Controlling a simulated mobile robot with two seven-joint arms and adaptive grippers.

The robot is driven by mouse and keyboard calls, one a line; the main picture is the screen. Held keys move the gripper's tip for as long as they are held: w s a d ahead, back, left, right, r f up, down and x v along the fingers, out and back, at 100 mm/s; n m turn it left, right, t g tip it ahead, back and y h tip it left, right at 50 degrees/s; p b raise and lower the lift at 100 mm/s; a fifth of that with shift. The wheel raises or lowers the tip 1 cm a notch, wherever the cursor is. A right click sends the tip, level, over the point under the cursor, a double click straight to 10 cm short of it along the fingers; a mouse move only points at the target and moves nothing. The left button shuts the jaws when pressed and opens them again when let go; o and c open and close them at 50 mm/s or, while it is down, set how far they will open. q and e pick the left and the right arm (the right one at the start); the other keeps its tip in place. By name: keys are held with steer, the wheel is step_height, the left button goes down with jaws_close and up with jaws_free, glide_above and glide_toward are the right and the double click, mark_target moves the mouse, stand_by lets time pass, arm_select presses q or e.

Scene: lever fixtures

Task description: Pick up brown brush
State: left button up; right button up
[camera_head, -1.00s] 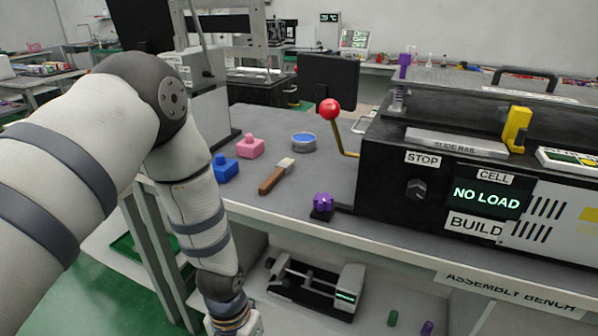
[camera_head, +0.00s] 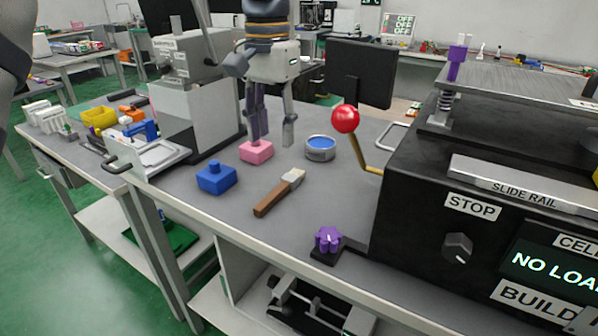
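The brown brush (camera_head: 271,196) lies on the grey bench top, its wooden handle toward the front and its pale head toward the back right. My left gripper (camera_head: 273,140) points down above and behind the brush, with its two fingers apart and nothing between them. One finger hangs in front of part of the pink block (camera_head: 257,153); whether it touches the block I cannot tell. My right gripper is not in view.
A blue block (camera_head: 216,178) sits left of the brush, and a round tin with a blue top (camera_head: 320,149) behind it to the right. A purple knob (camera_head: 327,240) is at the bench's front. A red-balled lever (camera_head: 345,119) rises beside the black machine (camera_head: 421,190). Bare bench surrounds the brush.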

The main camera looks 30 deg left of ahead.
mark_target(274, 193)
arm_select(q)
steer(key=f, duration=0.8)
steer(key=s+f, duration=0.1)
steer(key=f, duration=0.3)
jaws_close()
